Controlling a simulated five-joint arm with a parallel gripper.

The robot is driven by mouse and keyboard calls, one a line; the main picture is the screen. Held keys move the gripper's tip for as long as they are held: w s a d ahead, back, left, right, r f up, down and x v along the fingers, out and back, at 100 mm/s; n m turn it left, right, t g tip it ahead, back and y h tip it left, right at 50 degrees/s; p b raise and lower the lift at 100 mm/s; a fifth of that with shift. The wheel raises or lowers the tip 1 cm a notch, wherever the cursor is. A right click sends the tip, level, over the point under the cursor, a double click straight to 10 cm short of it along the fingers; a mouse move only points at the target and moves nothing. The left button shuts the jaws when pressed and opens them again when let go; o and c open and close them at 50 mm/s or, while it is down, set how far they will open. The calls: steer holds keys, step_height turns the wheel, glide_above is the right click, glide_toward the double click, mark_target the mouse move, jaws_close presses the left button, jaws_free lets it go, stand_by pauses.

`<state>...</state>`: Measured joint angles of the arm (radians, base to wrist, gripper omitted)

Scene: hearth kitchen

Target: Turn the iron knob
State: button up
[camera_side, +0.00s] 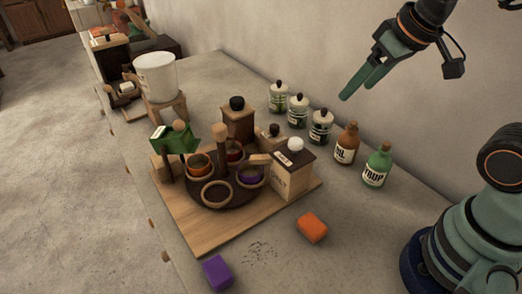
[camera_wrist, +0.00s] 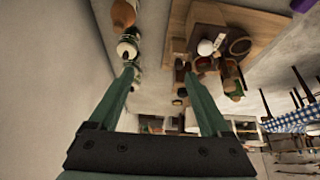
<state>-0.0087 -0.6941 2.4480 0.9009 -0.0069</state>
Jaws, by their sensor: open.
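Several knobs top the wooden boxes on the wooden board (camera_side: 207,235). A black knob (camera_side: 237,103) sits on the tall brown box (camera_side: 238,124) at the back. A smaller dark knob (camera_side: 274,130) sits on a low box in front of it. A white knob (camera_side: 295,144) tops the pale box with a dark lid (camera_side: 291,180); it also shows in the wrist view (camera_wrist: 205,47). I cannot tell for certain which is the iron knob. My gripper (camera_side: 357,92) is open and empty, high above the counter by the wall, apart from every knob. Its green fingers (camera_wrist: 157,74) frame the wrist view.
Lidded jars (camera_side: 320,127) and the brown (camera_side: 346,144) and green (camera_side: 376,165) bottles stand along the wall below my gripper. Ringed cups crowd the dark round tray (camera_side: 240,196). A white bucket (camera_side: 155,77) stands at the back. Orange (camera_side: 312,228) and purple (camera_side: 217,273) blocks lie in front.

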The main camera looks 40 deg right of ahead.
steer(key=w+a+r+n, duration=0.1)
steer(key=w+a, duration=0.1)
steer(key=w, duration=0.4)
steer(key=w+a+r, duration=0.2)
steer(key=w, duration=0.4)
steer(key=n+g, duration=0.1)
glide_toward(237, 100)
steer(key=shift+y, duration=0.4)
steer(key=x, duration=0.5)
steer(key=d+x, duration=0.1)
steer(key=x, duration=0.2)
steer(key=shift+w+f, duration=0.1)
steer(key=shift+f, duration=0.05)
jaws_close()
steer(key=shift+a+m, duration=0.2)
steer(key=shift+m, duration=1)
jaws_free()
